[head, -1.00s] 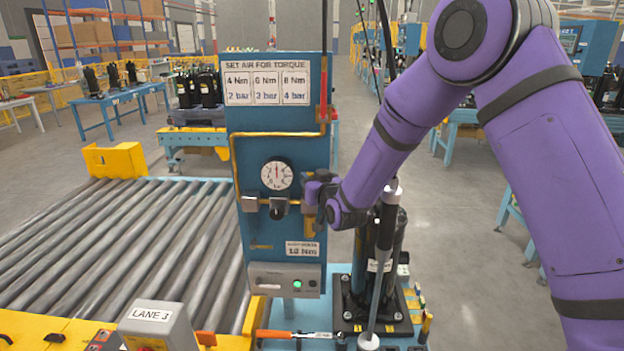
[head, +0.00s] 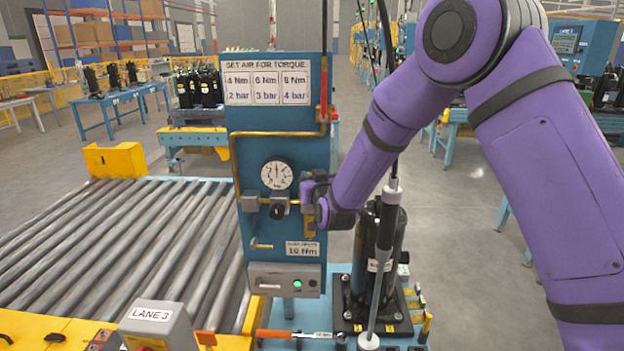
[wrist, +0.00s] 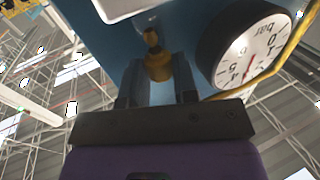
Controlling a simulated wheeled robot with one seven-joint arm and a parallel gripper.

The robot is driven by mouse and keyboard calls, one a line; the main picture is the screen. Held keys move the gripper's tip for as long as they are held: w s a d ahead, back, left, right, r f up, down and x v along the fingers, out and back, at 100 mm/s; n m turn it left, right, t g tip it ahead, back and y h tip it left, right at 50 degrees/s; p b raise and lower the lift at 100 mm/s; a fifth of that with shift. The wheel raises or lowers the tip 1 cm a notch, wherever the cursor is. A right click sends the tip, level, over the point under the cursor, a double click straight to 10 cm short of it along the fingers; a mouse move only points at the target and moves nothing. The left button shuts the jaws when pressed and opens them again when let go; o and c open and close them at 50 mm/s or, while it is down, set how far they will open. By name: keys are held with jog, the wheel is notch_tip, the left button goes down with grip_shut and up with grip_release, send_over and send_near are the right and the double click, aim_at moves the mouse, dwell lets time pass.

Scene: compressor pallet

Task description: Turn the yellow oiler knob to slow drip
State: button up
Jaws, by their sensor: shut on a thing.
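The yellow oiler knob (wrist: 158,66) shows in the wrist view between the two fingers of my gripper (wrist: 157,84), under the blue panel. My gripper is shut on it. In the head view my gripper (head: 309,190) is at the right side of the blue panel (head: 275,135), just right of the gauge. There the knob is mostly hidden by my gripper and wrist. A yellow part (head: 309,222) shows just below my gripper. The knob's setting cannot be read.
The round pressure gauge (head: 277,174) sits close to the left of my gripper, with a dark regulator knob (head: 277,211) below it. A black compressor (head: 385,250) and a grey upright rod (head: 380,270) stand below my forearm. A roller conveyor (head: 120,245) lies to the left.

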jog(key=m+h, duration=0.1)
jog(key=h, duration=0.1)
jog(key=m+h, duration=0.1)
jog(key=h, duration=0.1)
jog(key=m+h, duration=0.1)
jog(key=h, duration=0.1)
jog(key=shift+s+a+m+t, duration=0.1)
jog(key=shift+a+m+t, duration=0.3)
jog(key=shift+a+m+g+h, duration=0.1)
jog(key=shift+m+g+h, duration=0.1)
jog(key=shift+m+h, duration=0.85)
jog(key=shift+a+m+g+h, duration=0.15)
jog(key=shift+m+h, duration=0.4)
jog(key=shift+h, duration=1)
jog(key=shift+d+m+h, duration=0.1)
jog(key=shift+m+h, duration=0.2)
jog(key=o, duration=0.6)
